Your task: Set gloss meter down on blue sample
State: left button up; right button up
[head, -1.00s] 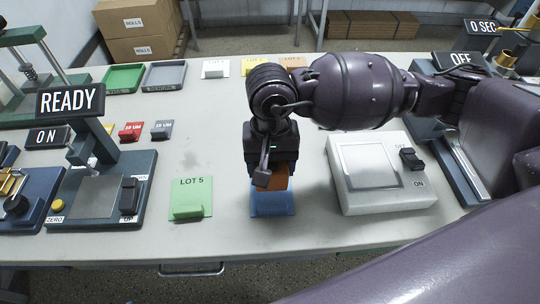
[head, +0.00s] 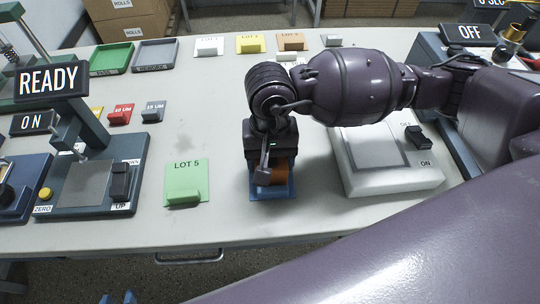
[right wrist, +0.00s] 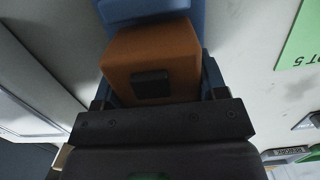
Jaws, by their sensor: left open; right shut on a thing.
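The orange-brown gloss meter (head: 275,175) is in my right gripper (head: 269,168), which is shut on it and points down. The meter is over the blue sample (head: 272,195), whose card shows around its lower part. I cannot tell for sure whether the meter touches the sample. In the right wrist view the meter (right wrist: 155,58) sits between the blue fingers, with blue of the sample (right wrist: 150,8) just beyond it.
The green LOT 5 sample (head: 186,182) lies left of the blue one. A white device (head: 385,165) with a switch stands close on the right. A gauge with a READY sign (head: 85,185) stands at left. More samples (head: 250,44) lie at the back.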

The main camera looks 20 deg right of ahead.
pick_arm(q)
jog(key=shift+s+f, duration=0.15)
jog(key=shift+f, duration=0.25)
dwell(0.3)
pick_arm(e)
jog(key=o, duration=1.2)
jog(key=shift+f, duration=0.1)
